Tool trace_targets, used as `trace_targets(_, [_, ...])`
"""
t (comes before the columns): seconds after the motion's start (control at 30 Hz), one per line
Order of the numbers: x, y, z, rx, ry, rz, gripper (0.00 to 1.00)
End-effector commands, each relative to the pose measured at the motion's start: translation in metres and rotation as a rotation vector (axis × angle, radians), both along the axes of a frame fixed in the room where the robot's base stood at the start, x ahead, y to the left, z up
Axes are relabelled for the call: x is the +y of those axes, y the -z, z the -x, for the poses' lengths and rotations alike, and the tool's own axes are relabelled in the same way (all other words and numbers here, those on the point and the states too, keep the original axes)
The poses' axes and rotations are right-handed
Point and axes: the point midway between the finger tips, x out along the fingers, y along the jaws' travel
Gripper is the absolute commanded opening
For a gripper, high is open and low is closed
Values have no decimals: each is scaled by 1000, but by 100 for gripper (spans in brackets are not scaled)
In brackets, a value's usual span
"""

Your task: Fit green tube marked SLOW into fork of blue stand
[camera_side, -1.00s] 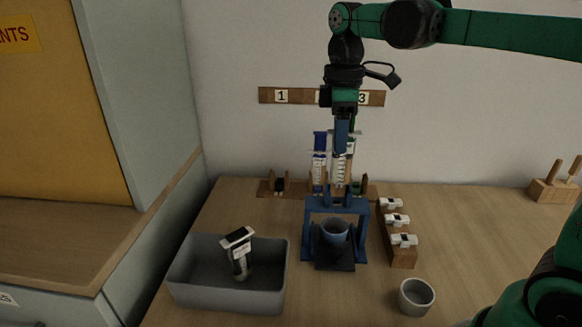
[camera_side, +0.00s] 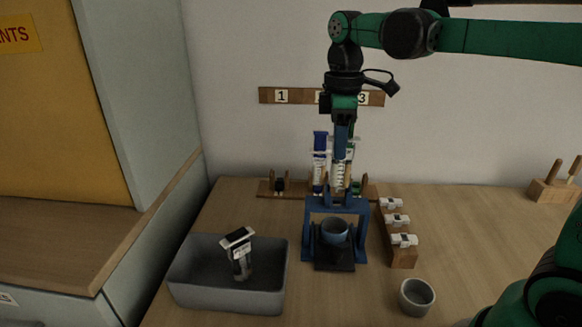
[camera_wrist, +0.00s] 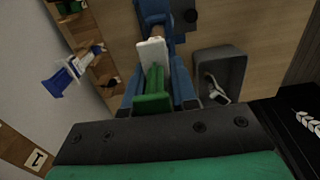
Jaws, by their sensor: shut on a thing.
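My gripper (camera_side: 342,150) points down above the blue stand (camera_side: 310,232) and is shut on the upper part of an upright tube (camera_side: 340,178) with a pale, marked barrel. In the wrist view the held tube (camera_wrist: 152,98) shows a green end and a white flange between my blue fingers. Its lower end is at the level of the stand's top fork (camera_side: 338,203). I cannot tell whether it sits in the fork. The stand also shows in the wrist view (camera_wrist: 155,10). The marking on the tube is not legible.
A blue cup (camera_side: 334,232) stands inside the stand. A blue-capped tube (camera_side: 319,165) stands in the rack behind. A grey bin (camera_side: 225,300) is at left, a wooden block (camera_side: 404,258) with white pieces at right, and a grey cup (camera_side: 417,298) in front.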

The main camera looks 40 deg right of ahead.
Motion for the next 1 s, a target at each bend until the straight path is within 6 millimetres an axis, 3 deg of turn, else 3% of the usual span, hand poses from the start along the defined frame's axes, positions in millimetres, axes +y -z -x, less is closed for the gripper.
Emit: trace_targets(1.0, [0, 11, 0, 0, 0, 0, 0])
